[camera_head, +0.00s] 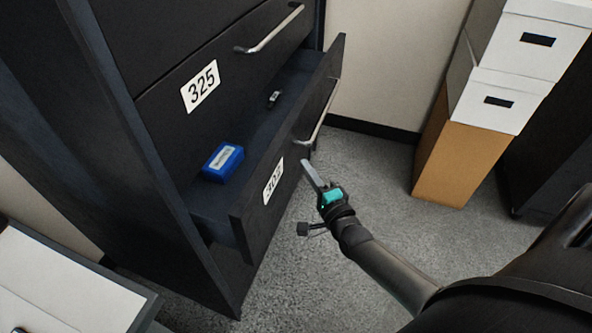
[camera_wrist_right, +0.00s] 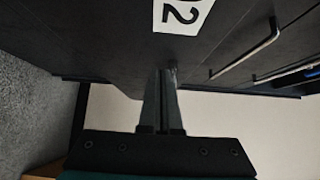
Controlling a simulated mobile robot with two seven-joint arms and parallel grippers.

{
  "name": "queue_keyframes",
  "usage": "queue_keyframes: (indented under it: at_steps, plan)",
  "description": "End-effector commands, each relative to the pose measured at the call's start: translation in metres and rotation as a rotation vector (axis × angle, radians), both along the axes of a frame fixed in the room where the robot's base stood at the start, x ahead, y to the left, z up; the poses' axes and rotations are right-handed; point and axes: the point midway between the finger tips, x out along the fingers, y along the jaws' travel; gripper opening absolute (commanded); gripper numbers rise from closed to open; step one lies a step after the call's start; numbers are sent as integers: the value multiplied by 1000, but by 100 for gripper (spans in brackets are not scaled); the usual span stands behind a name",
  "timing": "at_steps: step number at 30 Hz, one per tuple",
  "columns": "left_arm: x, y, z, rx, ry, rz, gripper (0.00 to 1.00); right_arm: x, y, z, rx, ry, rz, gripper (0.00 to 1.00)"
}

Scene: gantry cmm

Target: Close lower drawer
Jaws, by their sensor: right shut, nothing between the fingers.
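The lower drawer (camera_head: 290,165) of a dark filing cabinet is pulled open. A blue box (camera_head: 222,162) and a small dark item (camera_head: 273,98) lie inside it. Its front has a silver bar handle (camera_head: 322,122) and a white number label, partly edge-on. My right gripper (camera_head: 307,166) is shut and empty, just in front of the drawer face, close to the handle's near end. In the right wrist view the shut fingers (camera_wrist_right: 162,75) point at the dark drawer front (camera_wrist_right: 100,45), below its label (camera_wrist_right: 183,14). I cannot tell whether they touch it. My left gripper is not in view.
Above is a shut drawer labelled 325 (camera_head: 200,86) with its own handle (camera_head: 270,32). White boxes (camera_head: 495,98) stand on a brown box (camera_head: 445,160) at right. Grey carpet (camera_head: 375,150) is clear between. A light-topped surface (camera_head: 60,285) is at lower left.

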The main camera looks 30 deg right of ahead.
Motion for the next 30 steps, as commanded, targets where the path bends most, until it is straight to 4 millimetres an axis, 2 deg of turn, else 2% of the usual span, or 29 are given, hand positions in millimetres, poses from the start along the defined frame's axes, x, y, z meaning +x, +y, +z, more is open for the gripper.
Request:
queue_keyframes:
  at_steps: [1,6,20,23,26,28,30]
  plan:
    - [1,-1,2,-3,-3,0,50,7,8,-1,5,-1,0,0]
    - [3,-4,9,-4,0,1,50,18,17,-1,2,1,0,0]
    - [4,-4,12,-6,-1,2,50,22,21,-1,1,2,1,0]
    - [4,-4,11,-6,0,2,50,28,26,-1,3,0,0,0]
    - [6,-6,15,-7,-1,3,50,43,39,-1,7,-4,0,0]
    - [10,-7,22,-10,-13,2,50,55,56,0,9,-2,2,0]
    - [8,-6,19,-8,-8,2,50,58,74,1,9,-1,4,0]
